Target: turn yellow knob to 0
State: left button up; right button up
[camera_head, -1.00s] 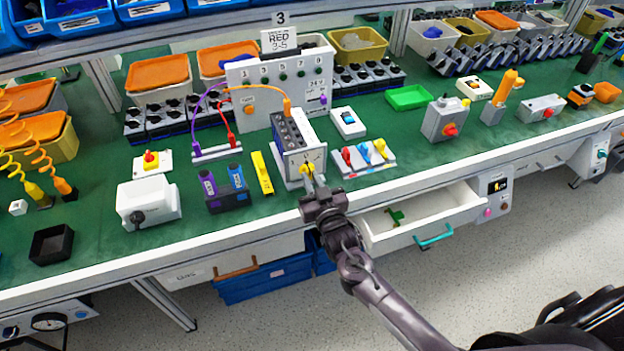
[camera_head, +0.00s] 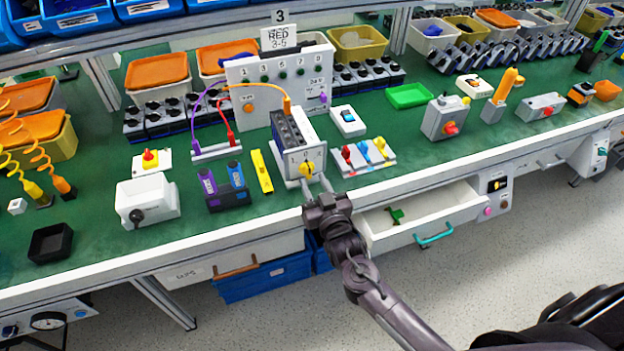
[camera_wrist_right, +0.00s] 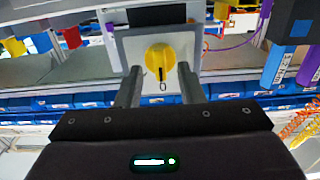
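The yellow knob (camera_head: 307,168) is on the front plate of a grey-white switch box (camera_head: 290,165) near the bench's front edge. In the right wrist view the yellow knob (camera_wrist_right: 160,60) has a black pointer mark lined up with the printed 0 just below it in that picture. My right gripper (camera_head: 314,181) is in front of the plate. In the right wrist view its two fingers (camera_wrist_right: 159,80) stand apart on either side of the knob, with a gap to it on both sides. My left gripper is not in view.
A block with red, blue and yellow switches (camera_head: 364,156) stands right of the box, and a yellow bar (camera_head: 262,171) lies to its left. An open white drawer (camera_head: 420,215) juts out below the bench, right of my arm.

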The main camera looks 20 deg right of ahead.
jog(key=s, duration=0.5)
jog(key=shift+s+d+b, duration=0.1)
jog(key=shift+s+b, duration=0.2)
jog(key=s+d+f+g, duration=0.1)
jog(key=s+f+g, duration=0.25)
jog(key=f, duration=0.65)
jog(key=s+d+f+n+g, duration=0.15)
jog(key=s+f, duration=0.35)
jog(key=f, duration=0.5)
jog(key=s+f+g, duration=0.3)
jog(key=s+f, duration=0.1)
jog(key=f, duration=0.5)
jog(key=s+f+g, duration=0.3)
jog(key=s+f, duration=0.2)
jog(key=s, duration=0.4)
jog(key=s+d+f+g, duration=0.1)
jog(key=s+f+g, duration=0.2)
jog(key=s+f, duration=0.3)
jog(key=s+d+f+g, duration=0.1)
jog(key=s+f+g, duration=0.2)
jog(key=s, duration=1.1)
notch_tip(320, 180, down, 3)
jog(key=shift+d+f+h, duration=0.15)
jog(key=shift+d+h, duration=0.1)
jog(key=shift+h, duration=0.05)
